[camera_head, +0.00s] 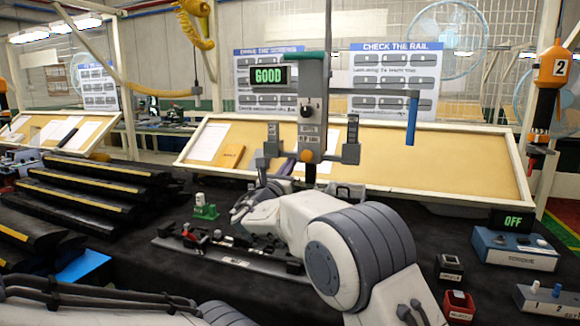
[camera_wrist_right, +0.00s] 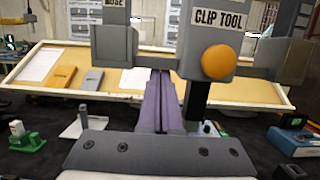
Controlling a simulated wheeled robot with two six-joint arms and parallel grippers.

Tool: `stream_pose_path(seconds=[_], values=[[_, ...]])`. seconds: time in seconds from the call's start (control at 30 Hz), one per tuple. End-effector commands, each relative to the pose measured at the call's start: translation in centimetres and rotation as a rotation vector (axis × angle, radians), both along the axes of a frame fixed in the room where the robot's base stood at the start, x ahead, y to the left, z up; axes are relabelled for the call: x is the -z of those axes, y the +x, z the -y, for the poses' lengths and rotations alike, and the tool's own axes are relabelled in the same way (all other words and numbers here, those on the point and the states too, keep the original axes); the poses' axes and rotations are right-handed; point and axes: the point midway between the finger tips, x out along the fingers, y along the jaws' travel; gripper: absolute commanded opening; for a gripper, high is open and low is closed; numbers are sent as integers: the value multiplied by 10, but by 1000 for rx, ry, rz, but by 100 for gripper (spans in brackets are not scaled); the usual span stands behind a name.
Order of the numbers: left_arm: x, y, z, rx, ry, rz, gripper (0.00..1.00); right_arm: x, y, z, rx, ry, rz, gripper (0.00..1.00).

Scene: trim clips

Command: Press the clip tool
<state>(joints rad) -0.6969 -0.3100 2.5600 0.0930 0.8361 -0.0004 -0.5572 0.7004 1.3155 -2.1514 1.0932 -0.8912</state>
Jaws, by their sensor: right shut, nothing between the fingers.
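The clip tool (camera_head: 312,110) is a grey upright press with a label, an orange round knob (camera_head: 306,156), side blocks and a blue-gripped lever (camera_head: 411,120) hanging down at its right. A small display (camera_head: 270,75) on it reads GOOD in green. In the right wrist view the clip tool (camera_wrist_right: 222,35) fills the upper right. My right gripper (camera_head: 288,166) has purple fingers, shut and empty, just left of the tool's column and below its left block. Its fingers also show in the right wrist view (camera_wrist_right: 160,85); whether they touch the tool is unclear. My left gripper is out of view.
A dark fixture (camera_head: 225,257) with small clamps lies on the black table under my right arm. Black yellow-striped trim pieces (camera_head: 85,205) are stacked at left. A green-and-white block (camera_head: 204,207) stands behind the fixture. A blue torque box (camera_head: 512,250) reading OFF is at right.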

Motion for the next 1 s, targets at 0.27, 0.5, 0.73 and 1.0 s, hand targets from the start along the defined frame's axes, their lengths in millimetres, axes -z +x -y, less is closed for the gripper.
stream_pose_path(seconds=[0.27, 0.5, 0.73, 1.0], values=[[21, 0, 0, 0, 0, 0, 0, 19, 0, 0, 0, 0, 3, 0], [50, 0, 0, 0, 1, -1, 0, 47, -17, -8, -5, 0, 2, 0], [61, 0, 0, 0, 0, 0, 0, 59, -64, -23, -4, 0, 0, 0], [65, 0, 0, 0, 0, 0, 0, 64, -91, -30, -1, 1, 0, 0]])
